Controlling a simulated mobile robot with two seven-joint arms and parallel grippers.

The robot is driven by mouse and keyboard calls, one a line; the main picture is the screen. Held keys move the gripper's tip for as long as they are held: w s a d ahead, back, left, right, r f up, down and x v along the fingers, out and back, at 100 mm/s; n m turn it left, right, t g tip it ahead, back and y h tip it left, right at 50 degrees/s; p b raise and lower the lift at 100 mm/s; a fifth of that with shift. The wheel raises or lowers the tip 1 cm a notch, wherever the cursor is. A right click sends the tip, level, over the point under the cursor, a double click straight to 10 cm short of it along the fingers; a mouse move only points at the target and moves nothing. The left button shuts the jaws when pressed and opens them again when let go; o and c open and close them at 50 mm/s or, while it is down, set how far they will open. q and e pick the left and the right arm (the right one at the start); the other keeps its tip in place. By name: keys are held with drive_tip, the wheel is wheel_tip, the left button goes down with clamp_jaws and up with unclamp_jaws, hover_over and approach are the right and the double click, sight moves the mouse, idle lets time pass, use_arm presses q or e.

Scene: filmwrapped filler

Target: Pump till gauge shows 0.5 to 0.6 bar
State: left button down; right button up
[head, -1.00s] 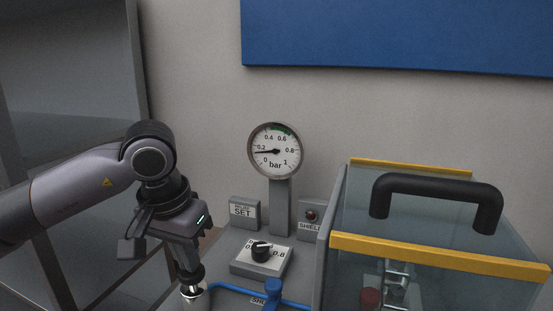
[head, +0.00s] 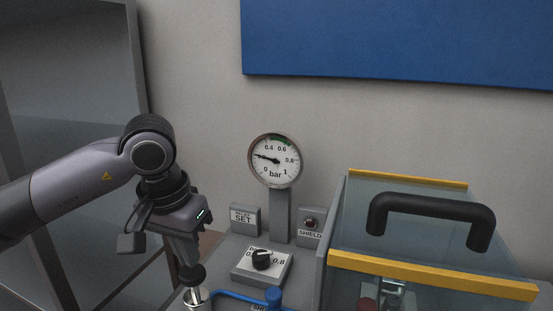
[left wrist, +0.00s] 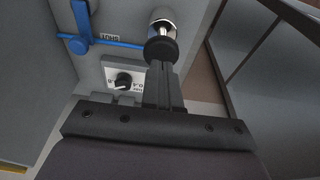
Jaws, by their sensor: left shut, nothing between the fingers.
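The round gauge (head: 276,160) stands on a grey post. Its needle points left and slightly up, at about 0.2 bar; a green band marks the dial's top near 0.6. The pump has a black knob (head: 191,273) above a shiny metal cylinder (head: 196,296). My left gripper (head: 187,262) is shut, empty, pointing down with its fingertips at the top of the knob. The left wrist view also shows the shut fingers (left wrist: 162,80) meeting the black knob (left wrist: 161,51). Whether they press on it is unclear. My right gripper is out of view.
Right of the pump are a dial box (head: 262,262), a blue valve handle (head: 273,295) with a pipe, a SET box (head: 245,219) and a SHIELD box (head: 310,227). A clear case with yellow edges (head: 430,272) and a black handle (head: 430,208) fills the right.

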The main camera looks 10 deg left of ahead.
sight(191, 272)
use_arm(q)
drive_tip(key=shift+f, duration=0.1)
wheel_tip(191, 272, down, 4)
drive_tip(key=b, duration=0.4)
drive_tip(key=shift+f, duration=0.2)
drive_tip(key=shift+r+p, duration=0.5)
wheel_tip(191, 272, up, 4)
drive_tip(key=p, duration=0.3)
drive_tip(key=shift+f, duration=0.2)
drive_tip(key=shift+f, duration=0.1)
